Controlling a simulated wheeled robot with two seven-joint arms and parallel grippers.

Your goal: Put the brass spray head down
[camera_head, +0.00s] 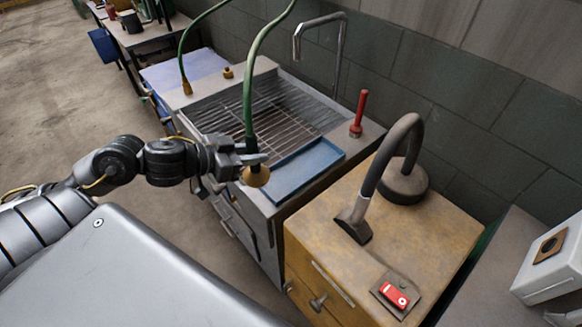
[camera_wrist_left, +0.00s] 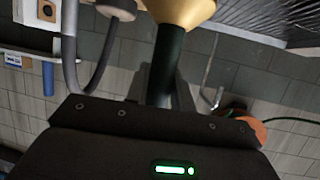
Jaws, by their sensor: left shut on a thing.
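The brass spray head (camera_head: 256,177) hangs bell end down at the lower end of a green hose (camera_head: 248,85). My left gripper (camera_head: 243,160) is shut on its dark stem, just above the brass bell. In the head view, the spray head shows over the front edge of the sink unit, left of the blue tray (camera_head: 308,172); its exact height is hard to tell. In the left wrist view the brass bell (camera_wrist_left: 182,10) and dark stem (camera_wrist_left: 164,62) are at the top centre, the stem running down between my fingers. My right gripper is not in view.
The sink (camera_head: 270,110) has a wire grid and a tap (camera_head: 340,50). A red-handled tool (camera_head: 358,115) stands at its right edge. A wooden cabinet (camera_head: 330,235) to the right bears a suction hose (camera_head: 375,175) and a red switch (camera_head: 394,295). The blue tray looks empty.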

